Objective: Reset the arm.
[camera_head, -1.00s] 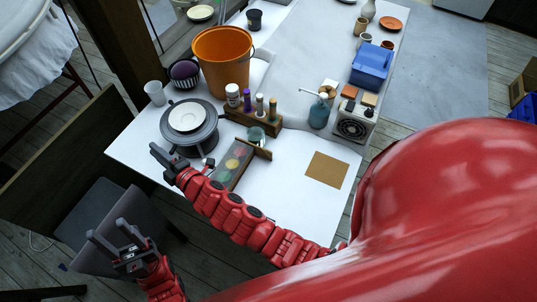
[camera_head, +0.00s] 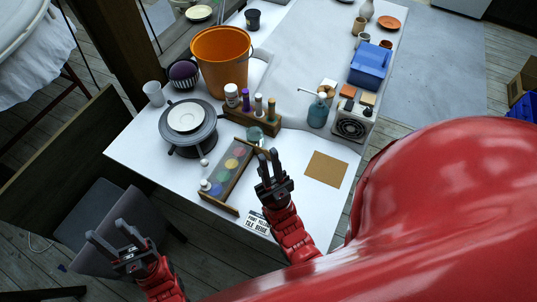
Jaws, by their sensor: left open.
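My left gripper (camera_head: 110,236) is at the lower left, off the table's edge and over the grey chair. Its fingers are apart and nothing is between them. My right gripper (camera_head: 268,159) is over the white table (camera_head: 305,220), between the paint palette and the brown square mat. Its fingers point away from me, show a gap and hold nothing. The paint palette (camera_head: 229,168) with several coloured wells lies left of the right gripper. A small printed card (camera_head: 257,222) lies on the table beside the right forearm.
A turntable (camera_head: 184,143) bears a white plate (camera_head: 187,116). A wooden holder (camera_head: 252,119) with bottles, an orange bucket (camera_head: 220,60), a teal bottle (camera_head: 318,112) and a blue bin (camera_head: 371,64) stand farther back. The brown mat (camera_head: 326,168) lies right. A chair (camera_head: 95,215) stands below left.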

